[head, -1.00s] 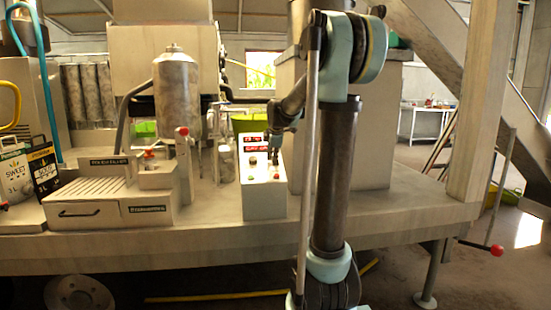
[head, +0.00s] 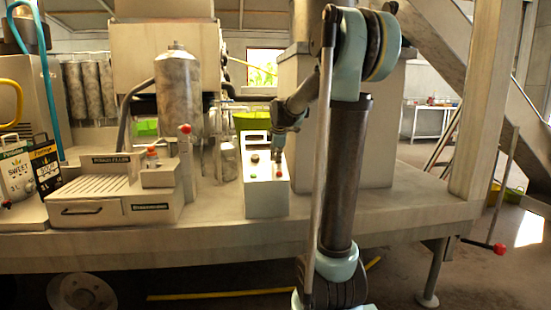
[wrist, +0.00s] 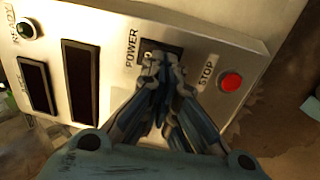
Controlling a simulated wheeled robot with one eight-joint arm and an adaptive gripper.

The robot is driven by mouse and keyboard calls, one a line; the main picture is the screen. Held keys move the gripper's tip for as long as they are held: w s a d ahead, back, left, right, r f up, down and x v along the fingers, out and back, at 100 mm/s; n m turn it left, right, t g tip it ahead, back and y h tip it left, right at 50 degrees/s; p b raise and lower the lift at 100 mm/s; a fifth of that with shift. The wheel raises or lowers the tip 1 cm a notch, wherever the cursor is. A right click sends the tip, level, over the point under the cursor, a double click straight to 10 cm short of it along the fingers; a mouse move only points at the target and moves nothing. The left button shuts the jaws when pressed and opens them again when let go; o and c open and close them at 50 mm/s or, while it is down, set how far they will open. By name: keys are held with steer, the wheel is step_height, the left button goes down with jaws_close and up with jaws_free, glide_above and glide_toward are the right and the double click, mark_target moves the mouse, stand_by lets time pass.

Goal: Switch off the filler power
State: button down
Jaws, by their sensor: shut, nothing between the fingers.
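The filler control box (head: 264,203) is white and stands on the bench near the middle of the head view; its front panel (wrist: 100,25) fills much of the wrist view. The dark POWER switch (wrist: 174,48) is partly hidden behind my fingertips. My gripper (wrist: 158,62) is shut and empty, with its tips at the switch; contact is hard to tell. My gripper (head: 279,152) also shows in front of the panel in the head view. The two display windows (wrist: 82,82) are dark. The POWER label (wrist: 132,50) is beside the switch.
A red STOP button (wrist: 231,82) sits close to the right of my fingers. A READY lamp (wrist: 26,30) is at the panel's upper left. A tall metal cylinder (head: 178,95) and a red-knobbed lever (head: 186,150) stand left of the box.

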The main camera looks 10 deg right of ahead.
steer(key=w+r+v, duration=0.1)
steer(key=w+v, duration=0.1)
steer(key=v, duration=1.1)
steer(key=shift+r, duration=0.5)
steer(key=shift+s, duration=0.1)
steer(key=s+d+f+m+g, duration=0.2)
steer(key=s+f+m, duration=0.7)
steer(key=s+f, duration=0.7)
steer(key=s+d+f+m+g, duration=0.2)
steer(key=s+f+m, duration=0.7)
steer(key=s+f, duration=0.7)
steer(key=s+d, duration=0.1)
steer(key=s, duration=0.5)
steer(key=shift+s+f, duration=0.2)
steer(key=shift+d, duration=0.15)
